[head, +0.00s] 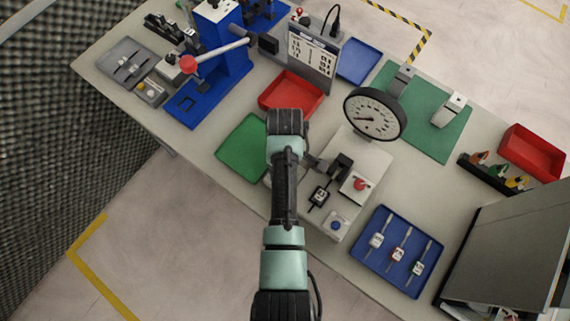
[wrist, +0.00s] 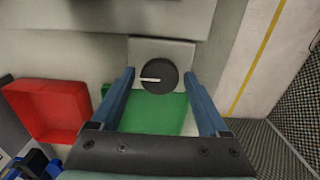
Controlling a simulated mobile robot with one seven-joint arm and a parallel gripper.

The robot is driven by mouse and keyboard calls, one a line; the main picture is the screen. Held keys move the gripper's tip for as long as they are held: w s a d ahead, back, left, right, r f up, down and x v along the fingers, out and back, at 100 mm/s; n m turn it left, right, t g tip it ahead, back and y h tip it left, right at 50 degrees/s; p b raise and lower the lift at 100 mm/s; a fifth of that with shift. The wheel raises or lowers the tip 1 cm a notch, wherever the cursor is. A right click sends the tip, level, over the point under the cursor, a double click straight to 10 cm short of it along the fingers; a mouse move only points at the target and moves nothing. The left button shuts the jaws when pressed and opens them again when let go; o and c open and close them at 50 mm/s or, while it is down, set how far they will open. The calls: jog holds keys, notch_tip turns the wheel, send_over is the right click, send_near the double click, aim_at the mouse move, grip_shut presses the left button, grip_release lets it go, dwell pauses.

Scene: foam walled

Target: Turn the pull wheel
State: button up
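The pull wheel appears to be a dark round knob (wrist: 160,76) with a white line across its left half. It sits on a light grey plate (wrist: 145,46) in the wrist view. My gripper (wrist: 160,73) is open, its two blue fingers apart on either side of the wheel in the picture. Gaps show between wheel and fingers; I cannot tell how far the tips are from it in depth. In the head view, my arm hides the wheel and fingertips. The pale fixture (head: 372,165) with a round dial gauge (head: 375,114) stands right of my arm.
A green tray (head: 240,150) and a red tray (head: 292,93) lie close to my wrist. A blue press (head: 222,55) with a red-knobbed lever stands at the upper left. A blue tray of tagged tools (head: 376,270) lies at the lower right.

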jog(key=c, duration=1.1)
jog(key=shift+m, duration=0.4)
jog(key=m+p, duration=0.1)
jog(key=m, duration=0.1)
jog(key=shift+r+m, duration=0.1)
jog(key=shift+m, duration=0.3)
jog(key=m+p, duration=0.1)
jog(key=m, duration=0.2)
jog(key=shift+m, duration=0.3)
jog(key=m+p, duration=0.1)
jog(key=m, duration=0.5)
jog(key=shift+w, duration=0.1)
jog(key=shift+m, duration=0.4)
jog(key=o, duration=1.3)
